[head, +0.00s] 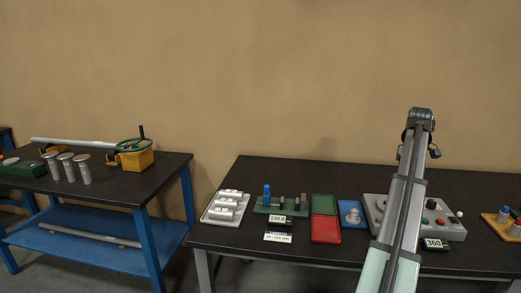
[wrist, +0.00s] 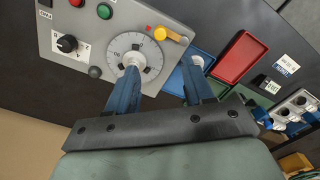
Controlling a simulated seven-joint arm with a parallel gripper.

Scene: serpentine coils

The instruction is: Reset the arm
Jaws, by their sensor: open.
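My arm (head: 405,200) rises in front of the right-hand bench in the head view, its upper end against the wall. My gripper's jaws are not distinguishable there. In the wrist view my gripper (wrist: 164,73) is open, with two blue fingers apart and nothing visible between them. The left finger overlaps the round dial of a grey control panel (wrist: 185,27); the right finger overlaps the blue tray beside it. I cannot tell how far the tips are from these surfaces. The panel also shows in the head view (head: 455,228), partly hidden by my arm.
A second bench (head: 110,187) stands left, across a gap.

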